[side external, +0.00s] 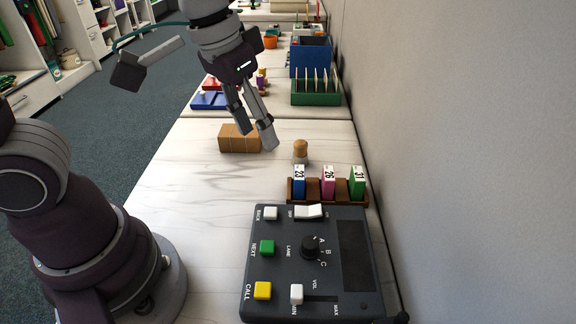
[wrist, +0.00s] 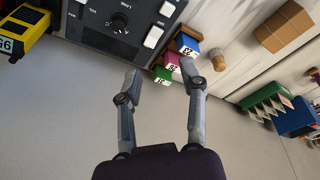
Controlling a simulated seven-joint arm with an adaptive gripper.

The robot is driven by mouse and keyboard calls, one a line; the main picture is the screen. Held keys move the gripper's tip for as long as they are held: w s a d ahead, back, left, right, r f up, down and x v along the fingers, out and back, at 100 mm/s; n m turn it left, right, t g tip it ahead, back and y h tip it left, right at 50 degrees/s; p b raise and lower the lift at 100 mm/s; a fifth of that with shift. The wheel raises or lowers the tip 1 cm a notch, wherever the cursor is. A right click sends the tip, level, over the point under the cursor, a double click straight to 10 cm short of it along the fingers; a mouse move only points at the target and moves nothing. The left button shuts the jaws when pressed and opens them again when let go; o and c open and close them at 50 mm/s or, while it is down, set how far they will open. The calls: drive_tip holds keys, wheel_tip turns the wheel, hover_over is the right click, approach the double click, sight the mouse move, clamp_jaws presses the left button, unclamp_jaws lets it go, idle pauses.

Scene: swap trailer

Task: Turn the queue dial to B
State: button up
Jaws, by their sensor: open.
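The queue dial (side external: 311,247) is a black round knob on the dark grey control panel (side external: 284,219), beside the letters A, B and C and the word LANE. Its pointer is too small to read for certain. The dial (wrist: 118,23) also shows at the top of the wrist view, on the panel (wrist: 83,34). My gripper (side external: 255,140) is open and empty, above the table beyond the panel, near a wooden block. In the wrist view my gripper's fingers (wrist: 163,75) are spread, with the dial up and to the left of them.
The panel also has white, green (side external: 267,248) and yellow (side external: 262,290) buttons, a white rocker switch (side external: 309,211) and a volume slider (side external: 296,294). A brown rack (side external: 341,187) with numbered cards, a wooden peg (side external: 300,151) and a block (side external: 238,139) stand behind. A wall (side external: 450,150) bounds the right.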

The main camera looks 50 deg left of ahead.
sight(310, 242)
drive_tip(key=shift+o, duration=0.9)
drive_tip(key=w+d+f+g, duration=0.2)
drive_tip(key=d+f, duration=0.3)
drive_tip(key=d, duration=0.3)
drive_tip(key=shift+f+g+y, duration=0.3)
drive_tip(key=shift+f+g, duration=0.05)
drive_tip(key=shift+g, duration=0.05)
drive_tip(key=shift+d+f, duration=0.15)
drive_tip(key=shift+f, duration=0.2)
wheel_tip(310, 242, down, 10)
drive_tip(key=shift+r, duration=0.1)
clamp_jaws()
